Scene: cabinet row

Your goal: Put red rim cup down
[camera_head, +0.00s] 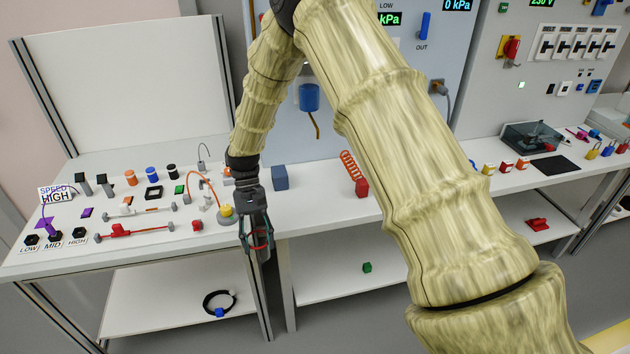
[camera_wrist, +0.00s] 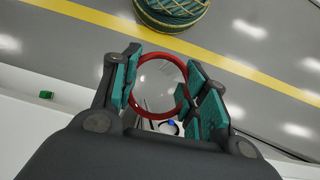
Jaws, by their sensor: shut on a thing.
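My gripper (camera_head: 257,240) points down in front of the workbench edge, by the gap between two benches. It is shut on the red rim cup (camera_wrist: 132,85). In the wrist view, the cup's red ring-shaped rim and clear, see-through body sit between the teal finger pads of my gripper (camera_wrist: 160,90). In the head view, only a little red shows between the fingers, and the cup is mostly hidden. The cup is held in the air, with the floor and lower shelf seen beyond it.
The left bench top (camera_head: 60,262) holds many small parts near its front. A blue block (camera_head: 280,178) and a red block with an orange spring (camera_head: 349,165) stand on the bench right of my gripper. Lower shelves hold a green block (camera_head: 367,267) and a black cable loop (camera_head: 207,303).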

